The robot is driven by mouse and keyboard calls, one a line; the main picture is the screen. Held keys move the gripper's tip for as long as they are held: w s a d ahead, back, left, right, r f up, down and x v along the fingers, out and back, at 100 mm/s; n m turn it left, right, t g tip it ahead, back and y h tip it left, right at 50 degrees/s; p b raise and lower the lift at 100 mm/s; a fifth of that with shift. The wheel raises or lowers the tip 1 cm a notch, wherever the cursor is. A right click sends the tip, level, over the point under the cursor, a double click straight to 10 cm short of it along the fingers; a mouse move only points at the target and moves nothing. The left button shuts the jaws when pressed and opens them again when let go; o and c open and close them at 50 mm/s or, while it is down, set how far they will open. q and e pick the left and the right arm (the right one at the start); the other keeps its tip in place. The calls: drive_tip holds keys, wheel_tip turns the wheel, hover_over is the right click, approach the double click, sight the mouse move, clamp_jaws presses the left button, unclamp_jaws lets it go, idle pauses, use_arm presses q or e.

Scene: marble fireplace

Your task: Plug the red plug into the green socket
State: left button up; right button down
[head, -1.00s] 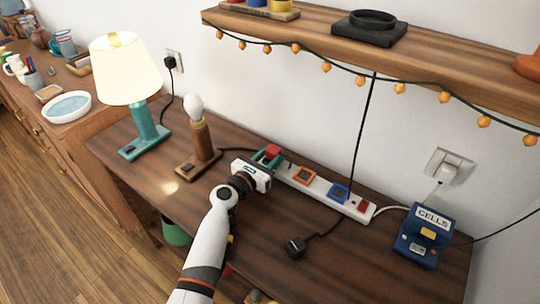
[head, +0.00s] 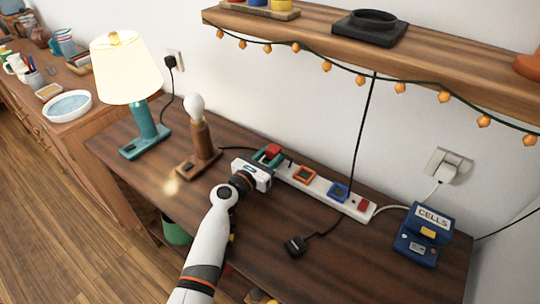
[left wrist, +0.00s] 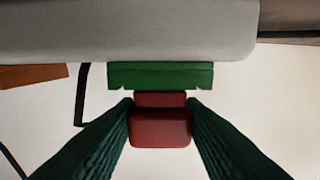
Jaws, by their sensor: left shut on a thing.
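The white power strip (head: 321,185) lies on the dark wooden table, with its green socket (head: 259,157) at the far left end. The red plug (head: 273,150) is at the green socket. In the left wrist view the red plug (left wrist: 160,128) sits between the two dark fingers of my left gripper (left wrist: 160,126), which is shut on it. There the plug's far end meets the edge of the green socket (left wrist: 160,75) with no visible gap. How deep it sits I cannot tell. My right gripper is not in view.
The strip also has an orange socket (head: 304,174), a blue socket (head: 339,190) and a red switch (head: 363,206). A black plug (head: 295,246) lies in front. A bulb lamp (head: 199,145), a shaded lamp (head: 145,130) and a blue CELLS box (head: 421,236) stand nearby. A shelf (head: 400,61) hangs above.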

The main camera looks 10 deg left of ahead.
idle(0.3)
use_arm(q)
drive_tip(key=shift+f+b, duration=0.55)
drive_tip(key=shift+f, duration=0.15)
idle(0.3)
drive_tip(key=o, duration=1)
drive_tip(key=v, duration=1.2)
drive_tip(key=shift+p, duration=0.3)
